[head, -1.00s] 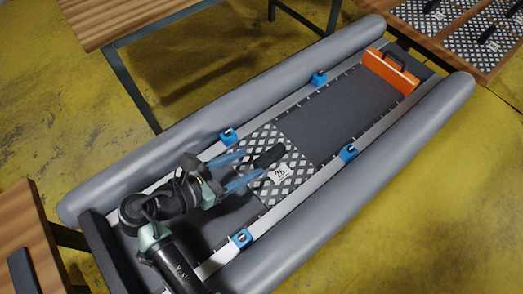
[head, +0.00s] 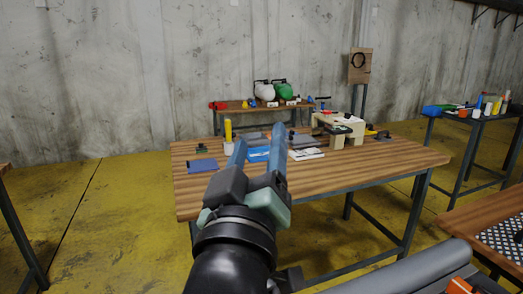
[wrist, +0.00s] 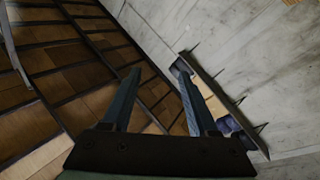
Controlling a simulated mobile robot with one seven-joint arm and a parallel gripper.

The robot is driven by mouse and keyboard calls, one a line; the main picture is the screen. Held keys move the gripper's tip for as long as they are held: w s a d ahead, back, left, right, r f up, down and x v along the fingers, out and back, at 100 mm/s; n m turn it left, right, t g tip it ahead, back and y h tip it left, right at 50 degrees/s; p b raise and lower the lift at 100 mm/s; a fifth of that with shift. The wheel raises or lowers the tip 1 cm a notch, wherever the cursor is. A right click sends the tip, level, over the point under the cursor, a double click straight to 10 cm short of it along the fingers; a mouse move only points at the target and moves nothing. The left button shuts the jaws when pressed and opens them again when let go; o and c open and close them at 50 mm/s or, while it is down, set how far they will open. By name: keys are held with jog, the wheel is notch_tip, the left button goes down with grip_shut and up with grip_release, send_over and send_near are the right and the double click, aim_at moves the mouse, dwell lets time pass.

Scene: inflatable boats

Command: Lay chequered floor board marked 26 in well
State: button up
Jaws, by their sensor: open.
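My gripper (head: 258,150) is raised in the middle of the head view, pointing away from me, with its two blue fingers apart and nothing between them. The wrist view also shows the gripper (wrist: 158,76) open and empty. The chequered floor board marked 26 is not in view now. Of the boat, only a grey tube (head: 405,272) and a bit of the orange part (head: 460,286) show at the bottom right. The well is out of view.
A wooden workbench (head: 400,160) with several items stands beyond my gripper. Another bench (head: 470,212) at the right holds chequered board (head: 505,243). A dark side table (head: 470,117) stands at far right. Yellow floor (head: 110,215) is clear at left.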

jog(key=s+r+m+t+y, duration=0.2)
jog(key=s+r+m+t, duration=0.2)
jog(key=s+r, duration=0.8)
notch_tip(320, 180, up, 3)
jog(key=t, duration=0.2)
jog(key=shift+s+d+m+t+y, duration=0.2)
jog(key=shift+m+t+y, duration=0.1)
jog(key=shift+r, duration=0.1)
